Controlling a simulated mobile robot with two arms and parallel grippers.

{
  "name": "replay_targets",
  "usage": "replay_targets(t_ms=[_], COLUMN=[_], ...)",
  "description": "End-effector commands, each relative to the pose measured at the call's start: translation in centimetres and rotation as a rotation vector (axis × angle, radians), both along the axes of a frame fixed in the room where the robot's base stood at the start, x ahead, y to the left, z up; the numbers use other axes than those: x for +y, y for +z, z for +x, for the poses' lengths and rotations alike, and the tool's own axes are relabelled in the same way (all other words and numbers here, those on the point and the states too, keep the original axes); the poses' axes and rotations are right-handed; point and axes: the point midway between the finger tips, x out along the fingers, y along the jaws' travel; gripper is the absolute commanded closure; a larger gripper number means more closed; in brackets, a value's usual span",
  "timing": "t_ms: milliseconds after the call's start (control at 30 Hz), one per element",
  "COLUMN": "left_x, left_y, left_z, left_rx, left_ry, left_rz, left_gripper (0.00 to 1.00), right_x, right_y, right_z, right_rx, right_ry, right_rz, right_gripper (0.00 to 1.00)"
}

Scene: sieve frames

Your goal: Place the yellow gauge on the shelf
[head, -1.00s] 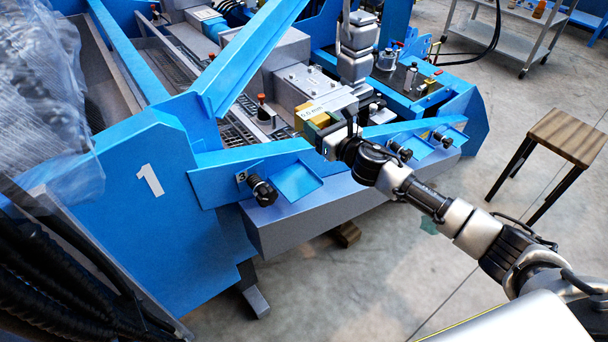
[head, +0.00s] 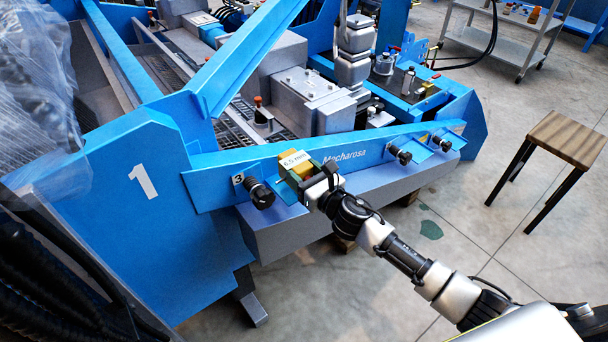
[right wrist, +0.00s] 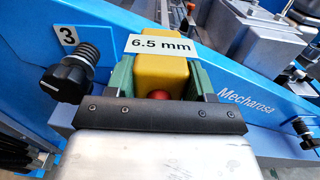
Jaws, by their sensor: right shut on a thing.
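The yellow gauge (head: 300,161), with a white "6.5 mm" label, is held in my right gripper (head: 304,174) in front of the blue side panel. In the right wrist view the gauge (right wrist: 160,72) sits between the two green finger pads, with a red round spot on its near end. My left gripper is not in view.
A black knob (head: 260,194) stands close left of the gauge; it also shows in the right wrist view (right wrist: 70,75). More knobs (head: 402,156) stick out along the panel to the right. A wooden stool (head: 560,138) stands on the open floor at right.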

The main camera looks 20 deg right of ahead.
Motion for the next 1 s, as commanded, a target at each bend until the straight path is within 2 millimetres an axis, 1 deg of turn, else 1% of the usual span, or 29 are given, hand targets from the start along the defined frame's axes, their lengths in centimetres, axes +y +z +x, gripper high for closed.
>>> replay_targets(t_ms=[233,367,400,533,900,1000], left_x=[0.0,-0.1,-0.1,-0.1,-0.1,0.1], left_y=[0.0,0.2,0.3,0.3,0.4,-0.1], left_z=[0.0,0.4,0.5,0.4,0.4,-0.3], left_rx=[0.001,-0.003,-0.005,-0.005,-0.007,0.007], left_ry=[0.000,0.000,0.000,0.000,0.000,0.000], left_rz=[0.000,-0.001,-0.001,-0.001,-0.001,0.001], left_gripper=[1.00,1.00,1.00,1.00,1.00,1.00], right_x=[0.0,0.0,0.0,0.0,0.0,-0.6], right_y=[0.1,0.0,-0.1,-0.1,0.2,-0.1], right_z=[0.0,0.0,0.0,0.0,0.0,-1.4], right_rx=[-0.003,-0.003,0.000,0.000,0.000,0.001], right_ry=[0.000,0.000,0.000,-0.001,-0.001,-0.001], right_rz=[0.000,0.000,-0.001,-0.001,0.000,-0.003], right_gripper=[0.81,0.81,0.41,0.21,0.21,0.21])
